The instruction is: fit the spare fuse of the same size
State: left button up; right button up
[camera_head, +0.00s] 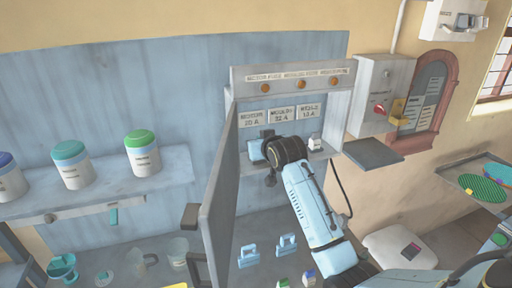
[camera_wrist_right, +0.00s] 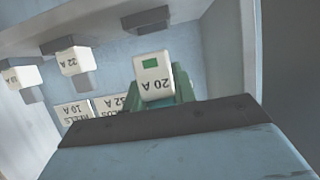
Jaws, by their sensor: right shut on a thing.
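My right gripper (camera_head: 258,150) reaches into the open fuse cabinet (camera_head: 340,110), in front of the left position under the "20 A" label (camera_head: 253,118). In the wrist view the right gripper (camera_wrist_right: 182,94) is shut on a white fuse (camera_wrist_right: 152,70) marked "20 A" with a green patch. A grey holder (camera_wrist_right: 147,18) shows just above that fuse in the picture; I cannot tell if they touch. A "32 A" fuse (camera_wrist_right: 72,62) and a "10 A" fuse (camera_wrist_right: 20,76) sit at the neighbouring holders. Two small blocks, one green-topped (camera_head: 282,283) and one blue-topped (camera_head: 308,277), stand below. My left gripper is out of view.
The cabinet door (camera_head: 218,190) stands open on the left, close to my right wrist. A switch box (camera_head: 382,92) with a red knob and a grey shelf (camera_head: 372,153) are on the right. Jars (camera_head: 142,155) stand on the left shelf.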

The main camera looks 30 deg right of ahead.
jog(key=w, duration=0.3)
jog(key=shift+w+d, duration=0.1)
jog(key=shift+d, duration=0.3)
jog(key=shift+f+p, duration=0.4)
jog(key=shift+f, duration=1.35)
jog(key=shift+f, duration=0.25)
jog(key=o, duration=1)
jog(key=shift+r, duration=0.1)
jog(key=shift+r, duration=0.15)
jog(key=v, duration=1.2)
